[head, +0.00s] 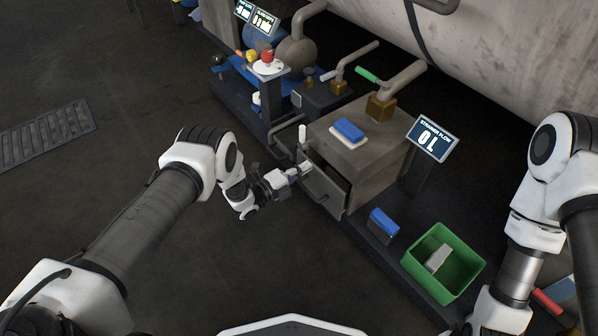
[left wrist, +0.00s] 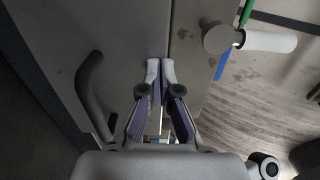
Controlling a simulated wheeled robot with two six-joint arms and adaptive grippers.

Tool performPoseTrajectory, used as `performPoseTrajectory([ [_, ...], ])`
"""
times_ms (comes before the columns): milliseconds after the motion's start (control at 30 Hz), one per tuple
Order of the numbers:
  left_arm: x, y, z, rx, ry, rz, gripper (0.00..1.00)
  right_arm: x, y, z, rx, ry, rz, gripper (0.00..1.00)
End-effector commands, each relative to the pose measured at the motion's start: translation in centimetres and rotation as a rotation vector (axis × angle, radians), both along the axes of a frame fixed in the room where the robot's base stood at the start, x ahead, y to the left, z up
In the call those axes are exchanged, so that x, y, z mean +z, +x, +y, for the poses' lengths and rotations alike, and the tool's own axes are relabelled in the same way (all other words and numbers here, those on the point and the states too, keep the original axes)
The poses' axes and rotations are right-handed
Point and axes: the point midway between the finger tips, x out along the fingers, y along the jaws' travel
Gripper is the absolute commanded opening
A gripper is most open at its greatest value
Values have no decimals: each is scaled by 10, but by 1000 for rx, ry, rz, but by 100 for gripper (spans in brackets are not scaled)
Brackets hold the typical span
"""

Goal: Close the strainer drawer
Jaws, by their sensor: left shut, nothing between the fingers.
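The strainer box (head: 372,158) is a grey-brown metal housing at the centre of the head view. Its drawer front (head: 324,188) stands out from the housing, with a dark gap behind it, so the drawer is partly open. My left gripper (head: 304,170) is shut and empty at the upper edge of the drawer front; I cannot tell whether it touches. In the left wrist view, my shut fingertips (left wrist: 161,66) lie over the edge of a grey panel (left wrist: 120,45) with a dark curved handle (left wrist: 88,92). My right gripper is out of view.
A blue-and-white brush-like block (head: 349,131) sits on the housing. A display (head: 432,138) reads "STRAINER FLOW 0 L". A blue block (head: 382,226) and a green bin (head: 412,272) with a grey piece inside stand in front. The floor at left is clear, with a grate (head: 45,136).

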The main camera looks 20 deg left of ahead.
Motion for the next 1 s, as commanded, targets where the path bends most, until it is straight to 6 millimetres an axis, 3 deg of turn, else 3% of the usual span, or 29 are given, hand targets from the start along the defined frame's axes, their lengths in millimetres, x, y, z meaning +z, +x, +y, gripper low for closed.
performPoseTrajectory([
  [300, -1, 18, -14, 0, 0, -1, 0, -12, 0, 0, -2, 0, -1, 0],
  [1000, 2, 26, -17, 0, 0, -8, 0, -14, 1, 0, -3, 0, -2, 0],
])
